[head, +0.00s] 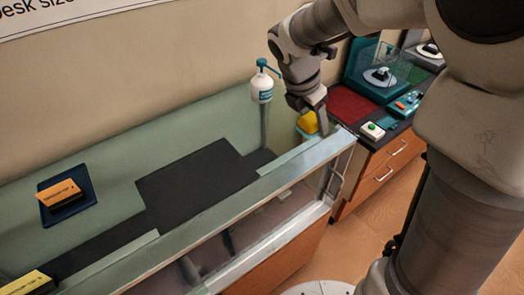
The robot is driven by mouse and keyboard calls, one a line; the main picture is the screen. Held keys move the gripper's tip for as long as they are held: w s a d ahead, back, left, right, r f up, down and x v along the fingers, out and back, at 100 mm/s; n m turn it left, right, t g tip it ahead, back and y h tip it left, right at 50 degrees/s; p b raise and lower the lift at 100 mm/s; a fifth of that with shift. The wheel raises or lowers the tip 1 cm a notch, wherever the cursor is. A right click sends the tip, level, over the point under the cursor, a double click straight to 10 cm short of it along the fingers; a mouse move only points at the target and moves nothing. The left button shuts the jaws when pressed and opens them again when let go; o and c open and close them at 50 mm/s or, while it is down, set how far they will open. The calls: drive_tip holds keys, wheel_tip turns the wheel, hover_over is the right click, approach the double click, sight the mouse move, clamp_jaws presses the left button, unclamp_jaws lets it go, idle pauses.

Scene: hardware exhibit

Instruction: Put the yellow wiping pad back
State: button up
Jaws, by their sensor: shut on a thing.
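The yellow wiping pad (307,123) shows at the right end of the green-grey counter, just left of my gripper's fingers. My gripper (318,125) points down and is shut on the pad, with its fingers hiding part of it. A small pale teal holder (302,136) shows directly below the pad. I cannot tell whether the pad is in the holder, touching it or just above it.
A white bottle with a teal pump (262,86) stands left of my gripper. A raised rail (215,208) runs along the counter's front. A dark tray (82,185) holds an orange block at left. A red panel (350,104) and a green-button box (373,131) lie right.

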hover_over(271, 148)
drive_tip(key=a, duration=0.1)
drive_tip(key=f, duration=0.7)
drive_tip(key=shift+s+a+p, duration=0.15)
drive_tip(key=shift+s+p, duration=0.15)
drive_tip(key=shift+s, duration=0.1)
drive_tip(key=shift+f, duration=1.95)
drive_tip(key=shift+f, duration=0.2)
drive_tip(key=o, duration=1.3)
